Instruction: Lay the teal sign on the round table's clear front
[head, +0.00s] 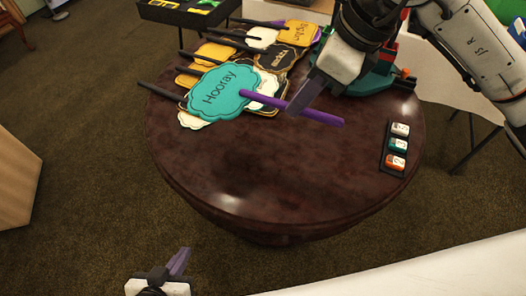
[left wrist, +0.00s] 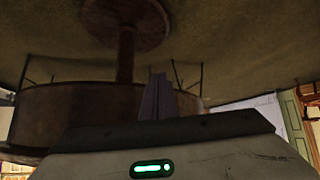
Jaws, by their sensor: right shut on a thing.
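The teal sign (head: 219,91), reading "Hooray", has a purple stick (head: 325,118) that points right. It lies over the other signs at the back left of the round table (head: 270,165), or just above them; I cannot tell which. My right gripper (head: 293,108) comes in from the upper right and is shut on the purple stick. My left gripper (head: 180,260) is low in front of the table, away from it, with its fingers together and nothing between them. Its fingers also show in the left wrist view (left wrist: 158,95). The table's front is bare.
Several white, yellow and black signs (head: 285,57) with dark sticks are heaped at the table's back left. A black tray (head: 394,147) with three small blocks lies at the right edge. A green and red item (head: 370,82) stands behind my right gripper.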

